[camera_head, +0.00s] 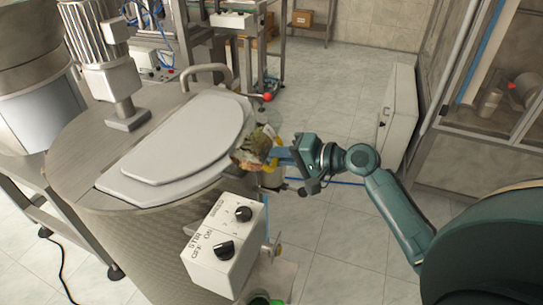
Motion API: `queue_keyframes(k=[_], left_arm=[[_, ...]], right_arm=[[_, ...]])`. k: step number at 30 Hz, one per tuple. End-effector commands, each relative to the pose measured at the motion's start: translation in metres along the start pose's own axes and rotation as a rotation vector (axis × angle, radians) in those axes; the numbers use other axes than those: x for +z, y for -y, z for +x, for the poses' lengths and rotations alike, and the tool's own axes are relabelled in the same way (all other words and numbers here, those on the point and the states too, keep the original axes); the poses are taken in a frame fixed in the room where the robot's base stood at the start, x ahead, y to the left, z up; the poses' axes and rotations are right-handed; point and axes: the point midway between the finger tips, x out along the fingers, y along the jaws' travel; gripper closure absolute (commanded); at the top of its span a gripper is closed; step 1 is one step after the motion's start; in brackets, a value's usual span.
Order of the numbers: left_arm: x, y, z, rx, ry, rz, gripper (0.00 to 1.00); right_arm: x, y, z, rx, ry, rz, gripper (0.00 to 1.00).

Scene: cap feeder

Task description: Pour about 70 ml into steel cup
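My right gripper (283,156) comes in from the right and is shut on the yellow handle of a jug-like container (252,149). The container has mottled brown-green sides and a pale, see-through upper part. It is beside the right edge of the grey lid on the large steel tank (160,222). It looks tilted, but its contents are too small to make out. I cannot make out a steel cup. My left gripper is not in view.
A white control box (224,246) with two black knobs, marked STIR and SPEED, is at the tank's front. A brass fitting (272,249) and a green object (262,299) are below. A red-knobbed lever (266,97) is behind.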

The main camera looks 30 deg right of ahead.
Motion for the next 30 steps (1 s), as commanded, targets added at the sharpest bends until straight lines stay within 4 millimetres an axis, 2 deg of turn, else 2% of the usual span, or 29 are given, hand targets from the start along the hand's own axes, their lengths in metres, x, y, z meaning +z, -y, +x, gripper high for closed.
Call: queue_keyframes(k=[5, 8, 10, 12, 24, 30], left_arm=[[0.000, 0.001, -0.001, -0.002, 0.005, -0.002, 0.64], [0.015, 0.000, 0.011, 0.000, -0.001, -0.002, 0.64], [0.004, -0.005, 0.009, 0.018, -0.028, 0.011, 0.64], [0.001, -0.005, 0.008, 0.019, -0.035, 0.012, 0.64], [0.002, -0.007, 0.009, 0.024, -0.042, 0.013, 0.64], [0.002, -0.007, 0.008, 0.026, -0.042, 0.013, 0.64]], right_arm=[[0.000, 0.002, -0.001, -0.002, 0.002, 0.009, 1.00], [0.006, -0.009, 0.003, -0.003, -0.016, -0.046, 1.00], [-0.004, 0.003, -0.001, -0.002, -0.066, -0.205, 1.00], [-0.011, 0.009, -0.003, -0.001, -0.094, -0.291, 1.00], [-0.027, 0.024, -0.007, 0.002, -0.161, -0.491, 1.00], [-0.028, 0.025, -0.007, 0.001, -0.162, -0.494, 1.00]])
